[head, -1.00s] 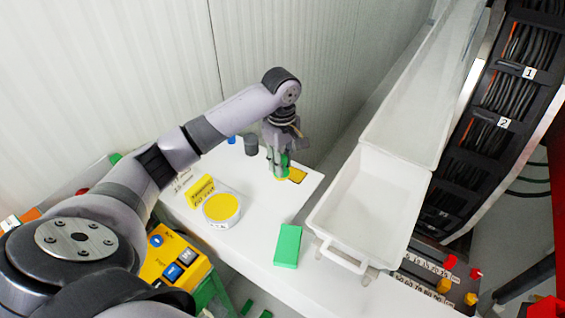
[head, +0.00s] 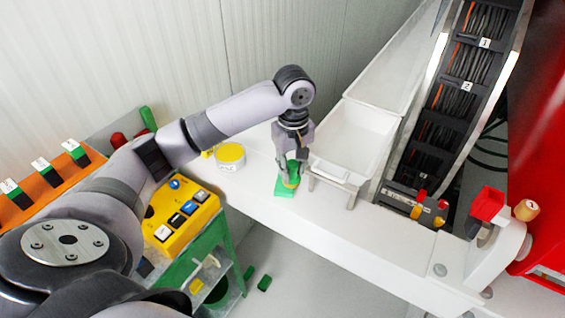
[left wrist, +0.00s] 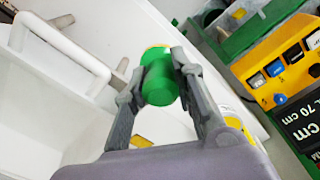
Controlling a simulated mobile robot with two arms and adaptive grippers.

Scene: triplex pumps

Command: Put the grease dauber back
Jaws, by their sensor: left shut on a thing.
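The grease dauber, a green cylinder with a yellowish far end, shows between the fingers in the left wrist view (left wrist: 160,82). My left gripper (head: 291,172) is shut on it. I cannot tell whether the dauber touches the block. A round white tub with a yellow top (head: 230,153) stands to the left of the gripper. My right gripper is not in view.
A white bin with a handle (head: 352,140) stands close to the right of the gripper. A yellow button box (head: 180,215) is at left on a green stand. The white table (head: 350,222) is clear toward the front right. Red machinery (head: 540,150) stands at the right.

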